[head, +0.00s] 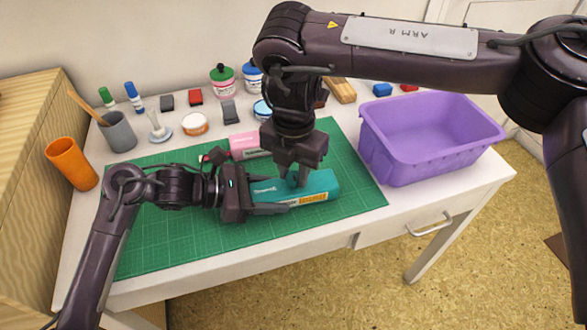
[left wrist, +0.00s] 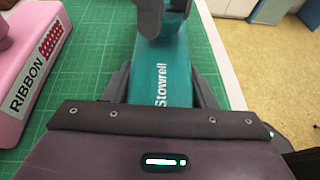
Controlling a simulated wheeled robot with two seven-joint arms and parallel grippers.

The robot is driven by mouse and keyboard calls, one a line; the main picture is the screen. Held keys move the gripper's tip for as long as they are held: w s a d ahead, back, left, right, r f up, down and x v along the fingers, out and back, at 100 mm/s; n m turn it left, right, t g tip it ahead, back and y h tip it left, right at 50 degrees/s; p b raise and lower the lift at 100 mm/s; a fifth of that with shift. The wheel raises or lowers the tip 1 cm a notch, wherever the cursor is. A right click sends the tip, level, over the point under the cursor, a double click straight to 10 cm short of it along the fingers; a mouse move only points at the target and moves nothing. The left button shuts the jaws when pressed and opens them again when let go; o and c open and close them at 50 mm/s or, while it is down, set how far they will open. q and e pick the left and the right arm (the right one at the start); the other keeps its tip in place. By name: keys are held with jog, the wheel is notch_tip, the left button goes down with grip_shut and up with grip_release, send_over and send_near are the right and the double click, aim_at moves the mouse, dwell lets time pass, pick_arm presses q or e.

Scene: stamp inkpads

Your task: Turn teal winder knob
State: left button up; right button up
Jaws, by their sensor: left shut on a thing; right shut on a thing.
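The teal winder (head: 322,184), a long box with an orange label on its front side, lies on the green cutting mat. It also shows in the left wrist view (left wrist: 160,78) with the word Stowrell on it. My left gripper (head: 268,196) comes in from the left and is shut on the winder body, one finger on each long side. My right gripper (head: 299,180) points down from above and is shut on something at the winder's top.
A pink device (head: 246,143), marked RIBBON in the left wrist view (left wrist: 36,70), sits just behind the winder. A purple bin (head: 430,150) stands to the right. Cups, jars and stamp pads line the back. The mat's (head: 165,235) front left is clear.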

aim_at(294, 176)
jog(key=o, duration=1)
jog(key=shift+r, duration=0.15)
notch_tip(294, 176, up, 12)
jog(key=shift+f, duration=0.1)
pick_arm(q)
jog(key=o, duration=1.1)
jog(key=v, duration=1.2)
jog(key=shift+s, duration=0.1)
